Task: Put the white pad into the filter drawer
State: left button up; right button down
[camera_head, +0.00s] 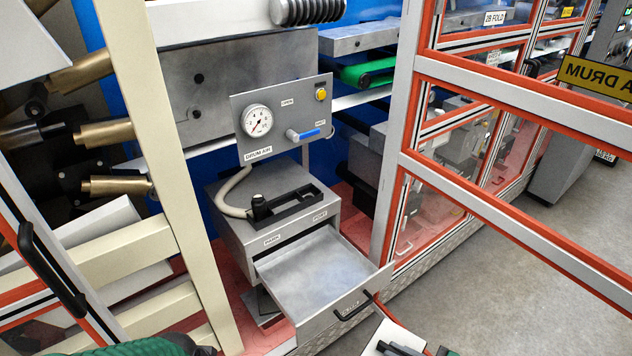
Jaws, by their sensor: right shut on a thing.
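The filter drawer (318,276) is pulled open from the grey metal box under the gauge panel. Its inside shows bare metal and looks empty. Its front carries a black bar handle (353,306). My right gripper (400,348) is at the bottom edge, just below and right of the drawer front, mostly cut off. It is shut on a flat white piece (393,334), which appears to be the white pad; only part of it shows. The pad is outside the drawer. My left gripper's fingers are not in view.
A black tray with a knob (288,205) and a pale hose sit on top of the box. The gauge panel (284,118) has a blue-handled valve. A cream post (165,150) stands left of the drawer, and red-edged guard frames (480,180) stand right.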

jog(key=shift+s+d+r+g, duration=0.15)
jog(key=shift+s+r, duration=0.1)
jog(key=shift+r, duration=0.15)
jog(key=shift+s+d+r+g, duration=0.1)
jog(key=shift+s+r+g, duration=0.1)
jog(key=shift+r, duration=0.2)
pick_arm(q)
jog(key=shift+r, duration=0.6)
pick_arm(e)
jog(key=shift+f, duration=0.1)
